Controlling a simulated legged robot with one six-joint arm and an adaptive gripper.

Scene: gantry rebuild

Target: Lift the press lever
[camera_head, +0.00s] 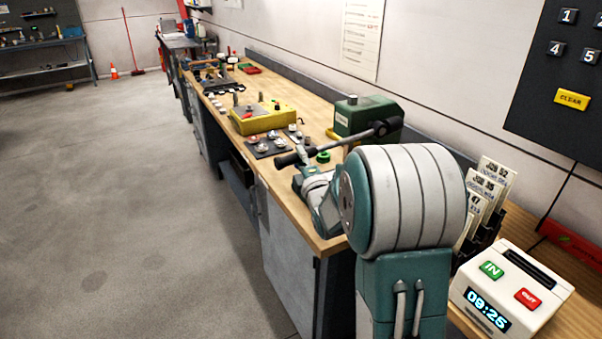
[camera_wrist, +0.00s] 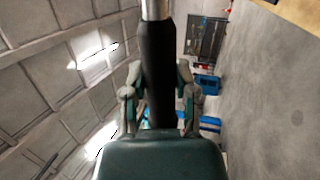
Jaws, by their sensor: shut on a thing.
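The green press (camera_head: 368,118) stands on the wooden bench near the wall, with a dark hub on its front. Its lever (camera_head: 350,139) runs from that hub down and left to a black grip (camera_head: 287,160). My gripper (camera_head: 304,157) is at the grip end of the lever, partly hidden by my arm in the head view. In the wrist view my gripper (camera_wrist: 158,75) has one finger on each side of the black grip (camera_wrist: 159,50). It is shut on the grip. A metal rod (camera_wrist: 156,8) shows beyond the grip.
A yellow box (camera_head: 262,118) and dark plates with small parts (camera_head: 268,148) lie farther along the bench (camera_head: 235,82). Job cards (camera_head: 487,190) and a white time clock (camera_head: 512,290) stand at right. The floor (camera_head: 130,190) left of the bench is clear.

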